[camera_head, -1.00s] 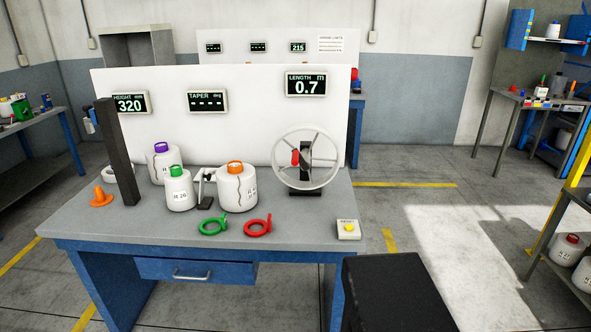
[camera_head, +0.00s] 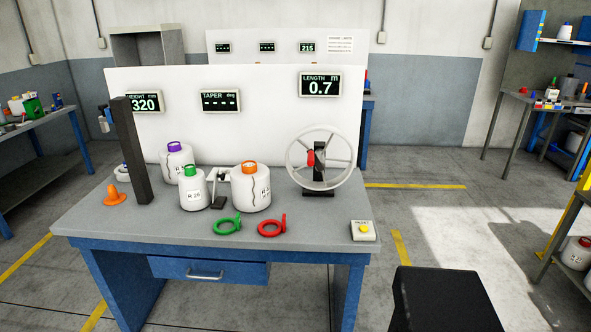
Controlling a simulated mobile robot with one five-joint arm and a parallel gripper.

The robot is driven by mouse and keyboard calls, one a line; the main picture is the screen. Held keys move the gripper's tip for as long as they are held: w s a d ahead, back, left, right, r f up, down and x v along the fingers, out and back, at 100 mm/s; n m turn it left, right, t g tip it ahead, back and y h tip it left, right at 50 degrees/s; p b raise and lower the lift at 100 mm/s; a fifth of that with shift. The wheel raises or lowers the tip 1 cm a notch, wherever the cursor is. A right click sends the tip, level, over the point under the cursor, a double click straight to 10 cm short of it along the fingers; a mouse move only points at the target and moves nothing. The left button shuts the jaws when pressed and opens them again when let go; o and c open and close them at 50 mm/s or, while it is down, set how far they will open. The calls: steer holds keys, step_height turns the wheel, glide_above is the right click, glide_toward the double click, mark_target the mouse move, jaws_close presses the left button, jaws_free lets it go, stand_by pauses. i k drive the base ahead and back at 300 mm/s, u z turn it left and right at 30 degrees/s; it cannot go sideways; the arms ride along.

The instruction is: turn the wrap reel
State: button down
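The wrap reel (camera_head: 345,140) is a pale grey spoked wheel standing upright on a black stand at the right rear of the blue-framed workbench (camera_head: 328,226). A red part (camera_head: 311,158) shows near its hub, on the left. The length display (camera_head: 320,85) on the white panel above reads 0.7 m. My gripper is not in view. A black block (camera_head: 440,300) stands in front of the bench at the bottom right; I cannot tell what it is.
A yellow button box (camera_head: 363,230) sits at the right corner. Floor right of the bench is open.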

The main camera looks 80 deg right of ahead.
mark_target(316, 158)
steer(key=u, duration=0.05)
steer(key=i, duration=0.95)
steer(key=z, duration=0.05)
